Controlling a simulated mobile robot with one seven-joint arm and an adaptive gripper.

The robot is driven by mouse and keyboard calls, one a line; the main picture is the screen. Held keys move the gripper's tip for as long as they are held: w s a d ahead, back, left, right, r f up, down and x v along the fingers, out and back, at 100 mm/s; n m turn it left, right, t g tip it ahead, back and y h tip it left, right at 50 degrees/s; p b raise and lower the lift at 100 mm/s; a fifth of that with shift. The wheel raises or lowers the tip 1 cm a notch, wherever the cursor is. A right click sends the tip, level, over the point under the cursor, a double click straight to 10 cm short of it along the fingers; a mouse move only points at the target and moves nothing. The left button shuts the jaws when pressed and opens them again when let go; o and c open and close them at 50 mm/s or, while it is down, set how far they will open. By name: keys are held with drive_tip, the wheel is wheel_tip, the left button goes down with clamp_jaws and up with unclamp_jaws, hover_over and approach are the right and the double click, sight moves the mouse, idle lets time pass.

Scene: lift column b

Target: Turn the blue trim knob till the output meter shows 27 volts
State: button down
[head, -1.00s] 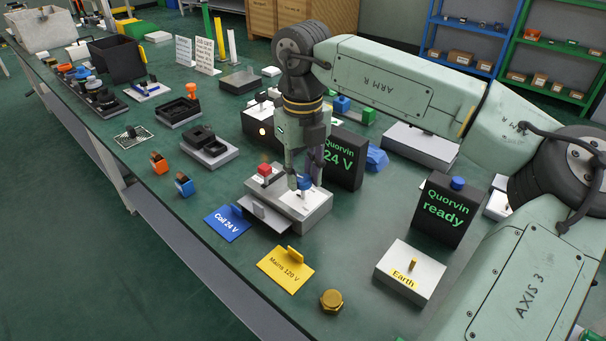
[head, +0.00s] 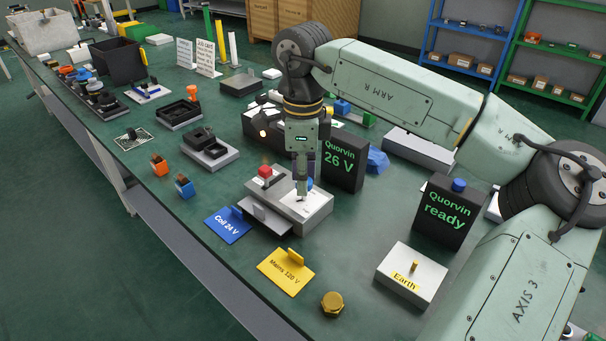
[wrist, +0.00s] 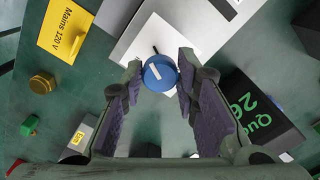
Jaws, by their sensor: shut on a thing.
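The blue trim knob (wrist: 160,73) sits on a pale grey box (head: 318,213) and has a white index line on its top. My gripper (wrist: 157,75) is shut on the knob from above, one finger on each side in the wrist view. In the head view the fingers of my gripper (head: 302,188) hide most of the knob. The output meter (head: 342,163) is a black block behind the box and reads "Quorvin 26 V" in green; it shows partly in the wrist view (wrist: 250,115).
A blue "Coil 24 V" plate (head: 228,225), a yellow "Mains 120 V" plate (head: 284,272), a brass hex piece (head: 332,304) and an "Earth" block (head: 411,275) stand nearby. A second display (head: 447,215) reads "Quorvin ready".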

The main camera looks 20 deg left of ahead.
drive_tip(key=n, duration=0.6)
drive_tip(key=shift+n, duration=0.3)
idle(0.4)
drive_tip(key=c, duration=1.2)
unclamp_jaws()
drive_tip(key=shift+c, duration=0.2)
wheel_tip(320, 180, up, 12)
